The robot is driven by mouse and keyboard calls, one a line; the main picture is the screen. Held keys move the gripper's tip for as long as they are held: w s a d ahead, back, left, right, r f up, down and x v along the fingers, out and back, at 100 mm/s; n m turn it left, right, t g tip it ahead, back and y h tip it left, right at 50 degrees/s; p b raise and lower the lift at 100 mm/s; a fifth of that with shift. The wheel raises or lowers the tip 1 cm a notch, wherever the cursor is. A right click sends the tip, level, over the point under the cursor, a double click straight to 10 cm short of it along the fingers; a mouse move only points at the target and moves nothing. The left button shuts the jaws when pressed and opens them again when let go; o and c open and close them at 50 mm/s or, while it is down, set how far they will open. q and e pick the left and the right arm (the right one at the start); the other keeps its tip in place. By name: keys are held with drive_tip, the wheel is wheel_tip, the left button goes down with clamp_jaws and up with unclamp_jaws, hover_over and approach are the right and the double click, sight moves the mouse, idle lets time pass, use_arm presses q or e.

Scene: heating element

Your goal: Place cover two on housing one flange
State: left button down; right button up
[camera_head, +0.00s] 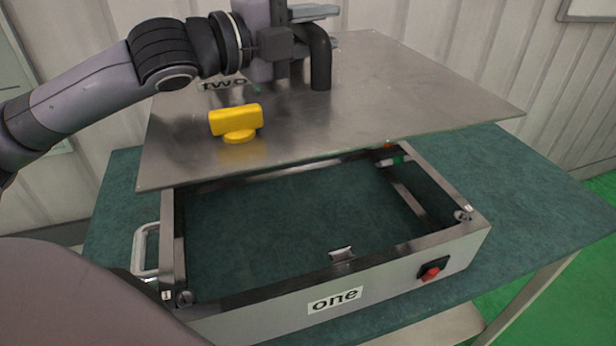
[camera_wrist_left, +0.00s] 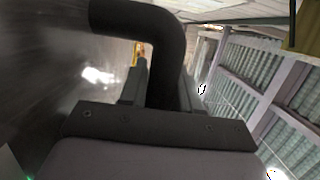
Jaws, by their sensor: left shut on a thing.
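Cover two (camera_head: 400,85) is a large flat metal plate with the label "two", a yellow knob (camera_head: 237,121) and a black handle (camera_head: 321,58). My left gripper (camera_head: 301,62) is shut on the black handle. The handle also shows large in the left wrist view (camera_wrist_left: 170,40). Housing one (camera_head: 400,288) is an open rectangular metal frame on the table, with the label "one" on its front. The cover hangs above and behind the housing, slightly tilted, and overlaps its back edge in the picture. The front of the housing's flange (camera_head: 265,306) is bare. My right gripper is out of view.
The housing stands on a green table (camera_head: 545,220). It has a red switch (camera_head: 430,272) at the front right and a silver side handle (camera_head: 144,250) at the left. A green and orange part (camera_head: 393,161) shows inside at the back right. A wall stands behind.

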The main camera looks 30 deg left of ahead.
use_arm(q)
drive_tip(key=shift+f, duration=0.2)
wheel_tip(320, 180, down, 19)
drive_tip(key=b, duration=0.9)
drive_tip(key=c, duration=1.2)
unclamp_jaws()
drive_tip(key=shift+f, duration=0.3)
drive_tip(key=o, duration=0.4)
drive_tip(key=shift+a, duration=0.1)
